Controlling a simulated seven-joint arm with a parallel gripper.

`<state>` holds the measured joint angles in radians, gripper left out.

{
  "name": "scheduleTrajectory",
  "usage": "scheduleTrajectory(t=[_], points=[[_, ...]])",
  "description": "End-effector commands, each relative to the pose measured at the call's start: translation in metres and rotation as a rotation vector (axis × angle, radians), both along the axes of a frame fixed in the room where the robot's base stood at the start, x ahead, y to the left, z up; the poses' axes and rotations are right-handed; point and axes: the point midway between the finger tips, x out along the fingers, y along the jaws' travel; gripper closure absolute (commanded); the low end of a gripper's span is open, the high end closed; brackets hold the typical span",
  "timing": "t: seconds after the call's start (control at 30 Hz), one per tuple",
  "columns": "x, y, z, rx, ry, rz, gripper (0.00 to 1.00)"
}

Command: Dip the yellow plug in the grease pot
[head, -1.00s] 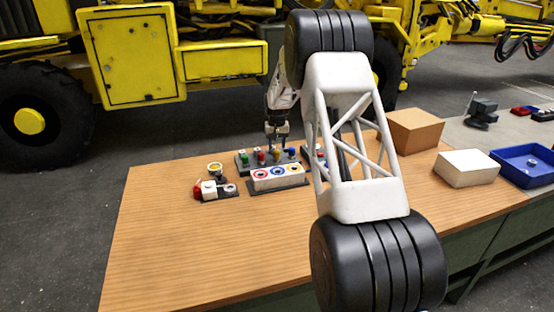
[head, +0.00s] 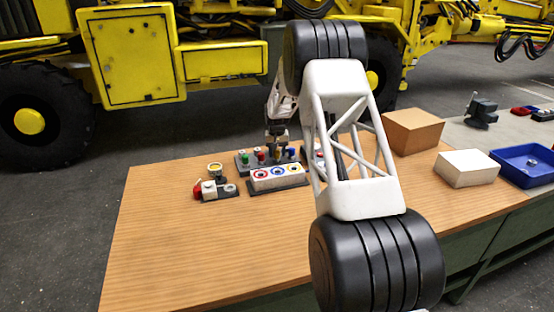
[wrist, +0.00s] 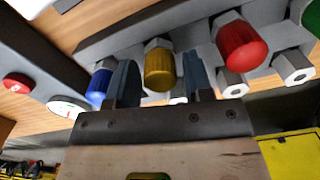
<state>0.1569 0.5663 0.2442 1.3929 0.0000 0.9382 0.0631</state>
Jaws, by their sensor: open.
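The yellow plug (wrist: 159,70) stands in the plug rack (head: 242,165), between a blue plug (wrist: 99,86) and a red plug (wrist: 240,46). My gripper (wrist: 162,82) is open, with one finger on each side of the yellow plug; I cannot tell whether either finger touches it. In the head view my gripper (head: 277,149) is down at the rack and mostly covers the yellow plug. A small cup with a yellow top, likely the grease pot (head: 215,168), stands on the table to the left of the rack.
A white block with coloured rings (head: 277,176) stands in front of the rack. A small fixture with a red knob (head: 198,192) is to its left. A brown box (head: 413,131), a white box (head: 466,168) and a blue tray (head: 525,176) are on the right. The front-left tabletop is clear.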

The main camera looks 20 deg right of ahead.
Motion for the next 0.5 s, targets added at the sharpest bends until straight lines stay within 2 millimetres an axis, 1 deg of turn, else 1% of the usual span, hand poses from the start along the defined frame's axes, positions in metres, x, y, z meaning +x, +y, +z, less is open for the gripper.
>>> scheduleTrajectory(t=[0.17,0.2,0.27,0.43,0.5], points=[[0.0000,0.0000,0.0001,0.000,0.000,0.000,0.53],[0.0000,0.0000,0.0001,0.000,0.000,0.000,0.56],[0.0000,0.0000,0.0001,0.000,0.000,0.000,0.65],[0.0000,0.0000,0.0002,0.000,0.000,0.000,0.91],[0.0001,0.0000,0.0007,0.000,0.000,0.000,0.91]])
